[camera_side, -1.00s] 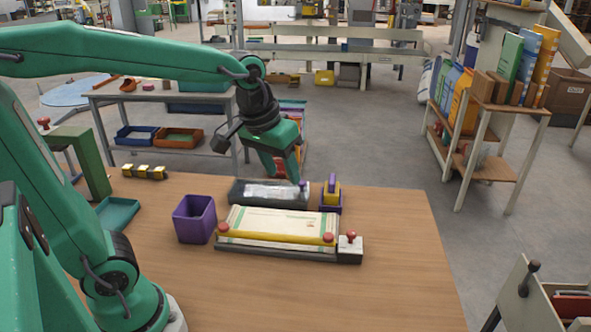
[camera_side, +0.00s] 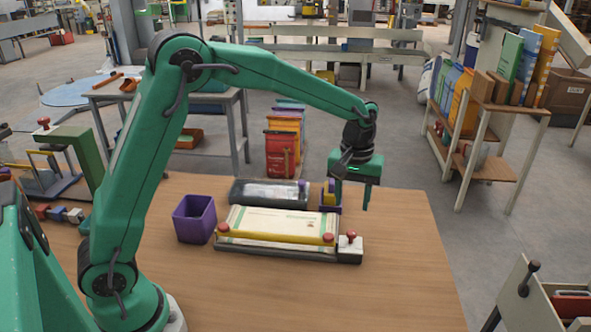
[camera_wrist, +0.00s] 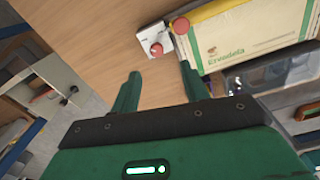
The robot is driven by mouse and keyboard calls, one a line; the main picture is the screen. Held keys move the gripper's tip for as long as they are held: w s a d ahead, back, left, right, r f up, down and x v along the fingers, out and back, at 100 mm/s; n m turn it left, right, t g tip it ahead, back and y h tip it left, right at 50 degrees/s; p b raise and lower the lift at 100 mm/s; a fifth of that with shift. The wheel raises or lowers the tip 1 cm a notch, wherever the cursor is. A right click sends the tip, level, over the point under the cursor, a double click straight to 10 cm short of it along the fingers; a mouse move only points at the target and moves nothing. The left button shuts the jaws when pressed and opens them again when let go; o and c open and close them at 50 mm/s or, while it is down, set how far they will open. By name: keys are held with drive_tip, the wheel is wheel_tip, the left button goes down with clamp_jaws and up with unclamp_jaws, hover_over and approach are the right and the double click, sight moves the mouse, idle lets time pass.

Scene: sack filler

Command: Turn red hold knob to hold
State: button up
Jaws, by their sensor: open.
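A red knob (camera_side: 350,236) stands on a small white block (camera_side: 349,250) at the right end of a dark tray. The wrist view also shows this red knob (camera_wrist: 156,50) on its white block (camera_wrist: 146,40). My gripper (camera_side: 352,199) is open and empty, fingers down, behind and above the knob in the side view. In the wrist view, the knob lies beyond the space between the fingertips (camera_wrist: 160,74), not touched. Any marking on the block is too small to read.
A cream sack (camera_side: 275,221) lies on the tray under a yellow bar (camera_side: 275,235) with red knobs at both ends. A purple holder (camera_side: 330,209) with a yellow item stands near my gripper. A purple bin (camera_side: 194,219) stands left. The table front is clear.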

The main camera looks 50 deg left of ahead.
sight(352, 232)
drive_tip(key=shift+w+d+f, duration=0.2)
drive_tip(key=shift+w+f, duration=0.25)
drive_tip(key=shift+f, duration=0.25)
drive_tip(key=shift+f, duration=3.85)
clamp_jaws()
